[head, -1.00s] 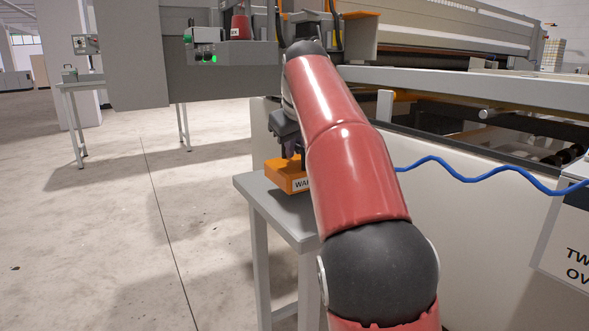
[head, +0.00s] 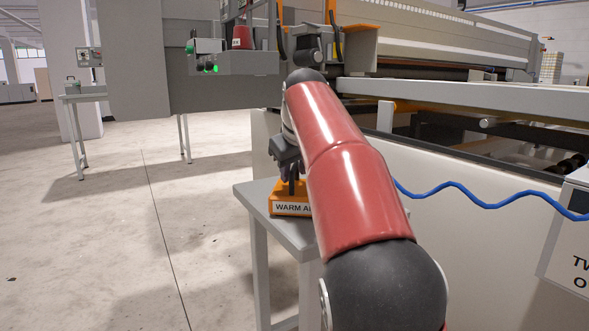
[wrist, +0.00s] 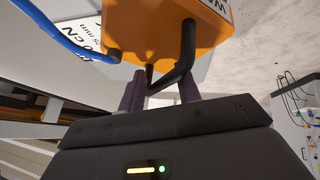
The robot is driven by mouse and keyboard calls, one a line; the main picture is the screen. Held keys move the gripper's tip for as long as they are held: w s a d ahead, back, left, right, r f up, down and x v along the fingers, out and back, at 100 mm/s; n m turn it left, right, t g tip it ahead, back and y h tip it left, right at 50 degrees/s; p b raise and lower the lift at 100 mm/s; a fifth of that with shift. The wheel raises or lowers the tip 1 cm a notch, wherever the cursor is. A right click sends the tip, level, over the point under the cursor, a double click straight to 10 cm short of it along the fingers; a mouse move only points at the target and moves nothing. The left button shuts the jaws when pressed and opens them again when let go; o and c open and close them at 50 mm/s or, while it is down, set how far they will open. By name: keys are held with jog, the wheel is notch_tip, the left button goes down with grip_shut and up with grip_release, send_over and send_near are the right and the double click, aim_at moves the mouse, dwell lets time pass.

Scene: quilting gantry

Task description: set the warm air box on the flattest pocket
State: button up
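The warm air box (head: 288,199) is orange with a white label and stands on a small grey stand, its label facing me. My gripper (head: 291,187) is low over it, partly hidden by my arm. In the wrist view the box (wrist: 150,28) fills the upper middle, and its black handle (wrist: 171,76) runs slantwise between the fingers of my gripper (wrist: 161,85). The fingers are apart, with a gap showing beside the handle. Contact with the handle is hard to judge. No pocket can be made out.
The grey stand (head: 252,190) is narrow. A blue hose (head: 470,200) runs to the right; in the wrist view it reaches the box. The long quilting machine (head: 440,90) fills the right. A grey control box (head: 235,63) hangs behind. Open floor (head: 120,240) lies left.

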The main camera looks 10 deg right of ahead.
jog(key=shift+r, duration=0.25)
jog(key=p+v, duration=0.3)
jog(key=v, duration=0.8)
jog(key=shift+s+r, duration=0.25)
jog(key=shift+r, duration=0.1)
jog(key=shift+d, duration=0.1)
